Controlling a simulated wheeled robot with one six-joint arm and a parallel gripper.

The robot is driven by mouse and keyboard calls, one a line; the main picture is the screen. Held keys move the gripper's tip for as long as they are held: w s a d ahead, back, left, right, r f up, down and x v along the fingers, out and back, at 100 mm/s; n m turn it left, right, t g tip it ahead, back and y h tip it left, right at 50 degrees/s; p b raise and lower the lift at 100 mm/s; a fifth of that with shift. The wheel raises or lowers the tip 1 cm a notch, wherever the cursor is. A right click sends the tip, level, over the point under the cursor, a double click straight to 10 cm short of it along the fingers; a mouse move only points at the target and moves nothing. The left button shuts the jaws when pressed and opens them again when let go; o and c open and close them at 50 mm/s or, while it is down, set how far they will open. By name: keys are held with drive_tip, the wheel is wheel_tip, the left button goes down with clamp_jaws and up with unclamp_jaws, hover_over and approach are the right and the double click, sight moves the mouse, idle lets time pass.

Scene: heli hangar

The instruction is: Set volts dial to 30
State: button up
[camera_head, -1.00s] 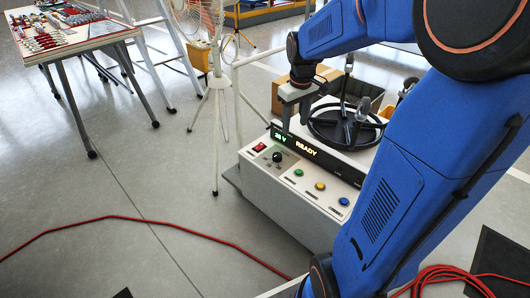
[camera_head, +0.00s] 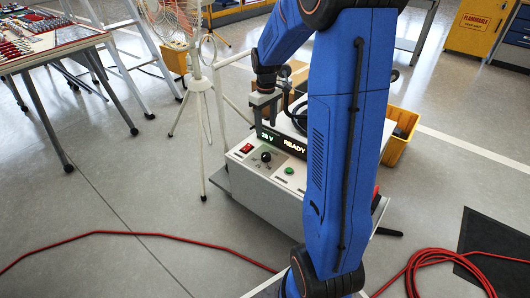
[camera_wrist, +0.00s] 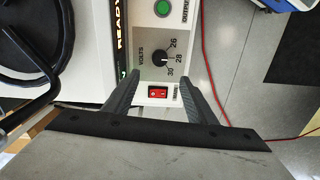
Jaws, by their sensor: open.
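The volts dial (camera_head: 266,157) is a black knob on the sloping front panel of a white power cart (camera_head: 262,192). In the wrist view the dial (camera_wrist: 157,60) has the marks 26, 28 and 30 beside it, and its pointer appears to face 28. The lit display (camera_head: 283,143) reads what looks like 28 V and READY. My gripper (camera_head: 263,108) is above the panel's back left part. In the wrist view my gripper (camera_wrist: 160,80) is open and empty, its fingers apart on either side of the red switch (camera_wrist: 158,93), with the dial just beyond the tips.
A green button (camera_head: 289,171) is right of the dial; my arm hides the panel farther right. A black coiled cable (camera_wrist: 35,55) lies on the cart top. A white fan (camera_head: 196,70) stands close left. A red hose (camera_head: 120,233) crosses the floor.

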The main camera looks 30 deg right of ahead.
sight(266, 155)
wheel_tip(266, 155, down, 15)
drive_tip(key=shift+r, duration=0.2)
idle(0.3)
drive_tip(key=c, duration=1)
